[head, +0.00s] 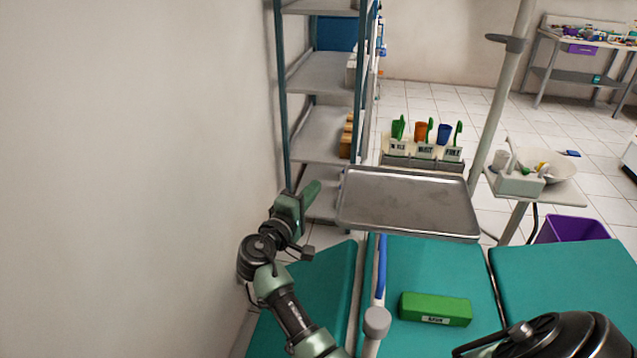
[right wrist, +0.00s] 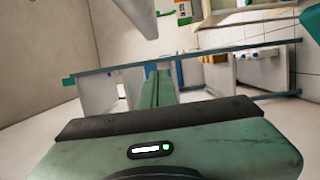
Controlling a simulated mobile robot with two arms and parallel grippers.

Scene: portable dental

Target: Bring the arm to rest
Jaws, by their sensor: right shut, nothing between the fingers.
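My left gripper is not seen in the head view.
The teal-posted shelf rack (head: 322,70) and a bare wall (head: 140,150) are close to the right gripper. A metal tray (head: 408,203) extends over the teal couch (head: 440,270). A green box (head: 435,309) lies on the couch. Labelled holders (head: 423,152) stand behind the tray.

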